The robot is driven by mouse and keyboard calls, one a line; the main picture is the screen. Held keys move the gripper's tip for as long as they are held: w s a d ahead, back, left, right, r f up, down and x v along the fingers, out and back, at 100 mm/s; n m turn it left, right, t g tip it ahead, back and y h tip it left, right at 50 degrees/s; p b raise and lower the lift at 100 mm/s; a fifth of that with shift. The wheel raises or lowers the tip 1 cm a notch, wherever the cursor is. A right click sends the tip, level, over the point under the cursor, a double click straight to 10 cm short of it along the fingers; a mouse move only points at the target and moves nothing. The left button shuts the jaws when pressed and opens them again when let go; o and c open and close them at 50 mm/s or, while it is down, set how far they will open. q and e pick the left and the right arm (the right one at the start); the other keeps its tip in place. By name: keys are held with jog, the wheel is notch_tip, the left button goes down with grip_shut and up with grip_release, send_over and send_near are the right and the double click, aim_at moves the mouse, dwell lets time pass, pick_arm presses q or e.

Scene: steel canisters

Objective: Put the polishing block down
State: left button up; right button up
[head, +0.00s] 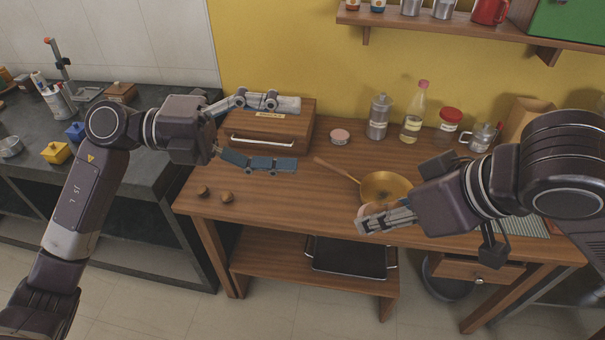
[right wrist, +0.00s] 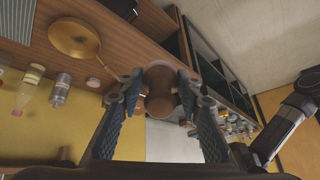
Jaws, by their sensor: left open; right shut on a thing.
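My right gripper (head: 364,221) is shut on a rounded brown piece, which I take to be the polishing block (right wrist: 160,84). In the right wrist view the block sits between the two fingertips. In the head view only a small pinkish-brown part of it shows beside the fingers, at the front of the wooden table (head: 300,205). I cannot tell from the frames whether it touches the table. My left gripper (head: 298,135) is open and empty, its fingers spread in front of and over the wooden box.
A brass pan (head: 388,187) lies close behind the right gripper. A wooden box (head: 270,128), a round tin (head: 340,136), a steel canister (head: 379,118) and a bottle (head: 413,115) stand at the back. Two small brown knobs (head: 203,191) lie front left. The table's front middle is clear.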

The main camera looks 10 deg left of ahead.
aim_at(373, 210)
pick_arm(q)
jog(key=s+d+f+m+y, duration=0.1)
jog(key=d+f, duration=0.1)
jog(key=d, duration=0.2)
jog(key=s+d+f+m+y, duration=0.1)
jog(key=d+f, duration=0.2)
jog(key=d, duration=0.2)
jog(key=s+d+f+m+y, duration=0.1)
jog(key=d+f, duration=0.1)
jog(key=d, duration=0.3)
jog(key=shift+s+d+f+m+g+y, duration=0.2)
jog(key=shift+f+m+g+y, duration=0.1)
jog(key=shift+f+m+y, duration=0.1)
jog(key=shift+c, duration=0.4)
jog(key=shift+r, duration=0.1)
jog(key=c, duration=1)
jog(key=shift+c, duration=0.7)
pick_arm(e)
jog(key=o, duration=1.2)
